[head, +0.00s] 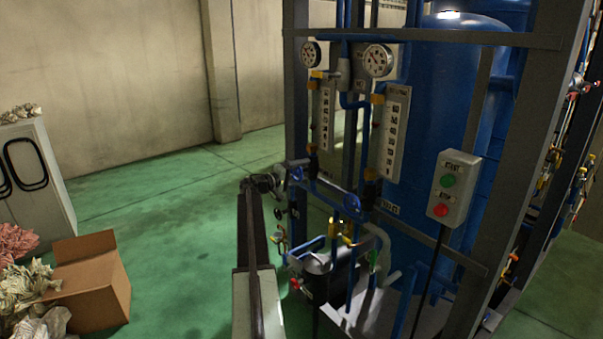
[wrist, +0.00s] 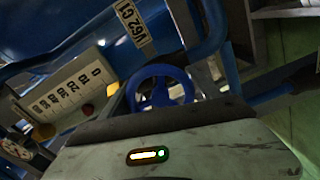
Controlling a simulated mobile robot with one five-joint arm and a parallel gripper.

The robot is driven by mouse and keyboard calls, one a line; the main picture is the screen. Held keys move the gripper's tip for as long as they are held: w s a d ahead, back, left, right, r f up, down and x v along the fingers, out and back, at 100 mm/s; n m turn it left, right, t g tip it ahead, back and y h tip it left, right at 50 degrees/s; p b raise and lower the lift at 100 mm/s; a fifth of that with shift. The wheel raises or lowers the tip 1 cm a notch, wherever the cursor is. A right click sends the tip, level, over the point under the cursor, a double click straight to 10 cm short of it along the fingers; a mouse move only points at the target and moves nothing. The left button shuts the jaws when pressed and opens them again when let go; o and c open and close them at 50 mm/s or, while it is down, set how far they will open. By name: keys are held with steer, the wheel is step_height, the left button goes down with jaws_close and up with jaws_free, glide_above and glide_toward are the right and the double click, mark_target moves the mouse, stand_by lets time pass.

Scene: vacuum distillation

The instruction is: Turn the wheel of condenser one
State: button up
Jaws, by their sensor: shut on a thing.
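A blue spoked hand wheel (wrist: 160,88) shows in the middle of the wrist view, just beyond my gripper's grey body. Its lower rim is hidden behind that body. A tag reading about "V62 C1" (wrist: 132,23) is above it. In the head view my gripper (head: 276,182) is at the left front of the frame, at a small wheel seen nearly edge-on (head: 295,174). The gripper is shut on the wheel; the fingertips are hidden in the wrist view. Another blue wheel (head: 351,204) is farther right on the same rig.
The rig has two gauges (head: 378,60), scale panels (head: 393,132), pipes and a grey upright (head: 296,100) close to my arm. A button box (head: 453,188) hangs at the right. A cardboard box (head: 92,278) stands at the left. The green floor (head: 165,215) between is clear.

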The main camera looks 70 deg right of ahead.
mark_target(295, 173)
steer(key=shift+w, duration=0.1)
steer(key=o, duration=1.4)
steer(key=v, duration=0.8)
steer(key=shift+f, duration=0.1)
